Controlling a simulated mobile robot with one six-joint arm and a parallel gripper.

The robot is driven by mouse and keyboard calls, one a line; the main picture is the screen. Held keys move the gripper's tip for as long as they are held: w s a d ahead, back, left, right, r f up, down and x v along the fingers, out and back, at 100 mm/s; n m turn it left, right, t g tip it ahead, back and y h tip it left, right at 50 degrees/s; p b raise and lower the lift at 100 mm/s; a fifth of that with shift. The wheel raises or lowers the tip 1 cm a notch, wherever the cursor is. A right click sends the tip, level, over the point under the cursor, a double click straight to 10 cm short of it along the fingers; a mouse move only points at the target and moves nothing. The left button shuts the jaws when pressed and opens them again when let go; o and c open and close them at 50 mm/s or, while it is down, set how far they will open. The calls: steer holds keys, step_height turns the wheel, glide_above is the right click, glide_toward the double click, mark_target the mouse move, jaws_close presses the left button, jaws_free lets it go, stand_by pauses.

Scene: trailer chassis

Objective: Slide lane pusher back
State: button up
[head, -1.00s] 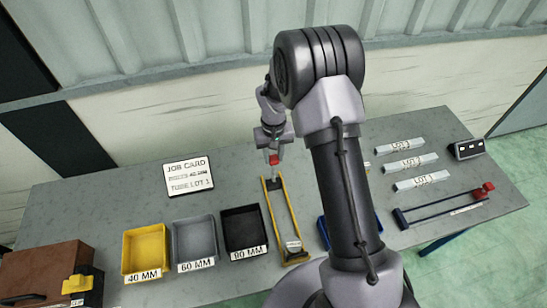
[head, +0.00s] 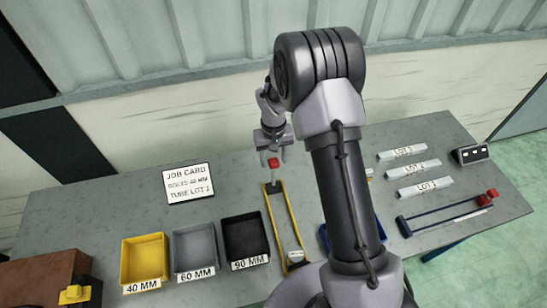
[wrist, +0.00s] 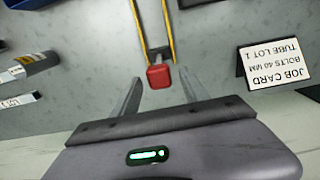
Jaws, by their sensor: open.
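The yellow-railed lane (head: 291,222) runs toward the near edge of the bench in the head view. Its two rails also show at the top of the wrist view (wrist: 136,22). A red block (head: 273,162), which looks like the pusher's knob, is at the lane's far end. In the wrist view the red block (wrist: 159,76) lies between the fingertips, with a gap on both sides. My gripper (head: 273,156) is open around the red block and points down over it. Whether the fingers touch the bench cannot be told.
Yellow (head: 145,260), grey (head: 194,250) and black (head: 244,240) bins stand left of the lane. The job card (head: 188,183) stands behind them. A blue-railed lane (head: 440,216) with a red block and several lot strips lie to the right. My arm hides part of the bench.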

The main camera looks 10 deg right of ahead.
step_height(320, 180, up, 17)
steer(key=p, duration=0.1)
steer(key=shift+r+p, duration=0.2)
steer(key=shift+p, duration=0.1)
